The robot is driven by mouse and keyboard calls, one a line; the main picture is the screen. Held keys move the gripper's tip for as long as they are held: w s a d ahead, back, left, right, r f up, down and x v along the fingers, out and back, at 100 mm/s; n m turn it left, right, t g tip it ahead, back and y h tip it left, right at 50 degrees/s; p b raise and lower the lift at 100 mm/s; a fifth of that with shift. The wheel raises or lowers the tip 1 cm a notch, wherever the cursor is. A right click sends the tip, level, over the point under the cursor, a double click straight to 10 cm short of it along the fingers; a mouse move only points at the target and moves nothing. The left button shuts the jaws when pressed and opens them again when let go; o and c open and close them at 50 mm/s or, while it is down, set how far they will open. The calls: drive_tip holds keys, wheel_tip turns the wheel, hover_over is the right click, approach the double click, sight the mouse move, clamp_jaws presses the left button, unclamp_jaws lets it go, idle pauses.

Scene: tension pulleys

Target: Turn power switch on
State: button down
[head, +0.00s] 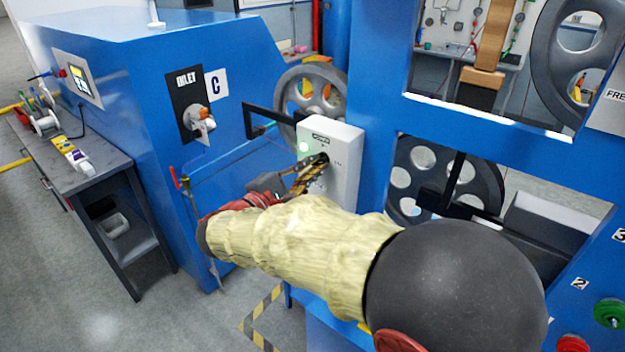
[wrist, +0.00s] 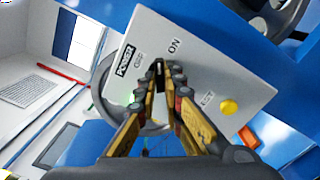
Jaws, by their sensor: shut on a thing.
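The power box (head: 346,140) is a light grey box on the blue machine frame, with a "POWER" label and a lit green lamp (head: 304,147). In the wrist view the box face (wrist: 190,40) shows "OFF" and "ON" labels. The dark power switch (wrist: 158,67) lies between the fingertips and is mostly hidden by them; its exact position is hard to tell. My gripper (head: 320,161) is at the box front, its fingers shut on the switch. The fingers also fill the middle of the wrist view (wrist: 163,76).
A yellow button (wrist: 229,106) sits on the box face beside my fingers. A black bar (head: 262,115) juts out left of the box. A blue cabinet (head: 140,110) and grey side table (head: 60,150) stand at the left. Pulley wheels (head: 552,75) are at the right.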

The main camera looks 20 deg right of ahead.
drive_tip(key=m+b, duration=0.6)
drive_tip(key=b, duration=0.1)
drive_tip(key=shift+f+b, duration=0.1)
drive_tip(key=shift+b, duration=0.25)
drive_tip(key=c, duration=2)
unclamp_jaws()
drive_tip(key=shift+o, duration=0.4)
drive_tip(key=shift+a, duration=0.1)
drive_tip(key=v, duration=1.2)
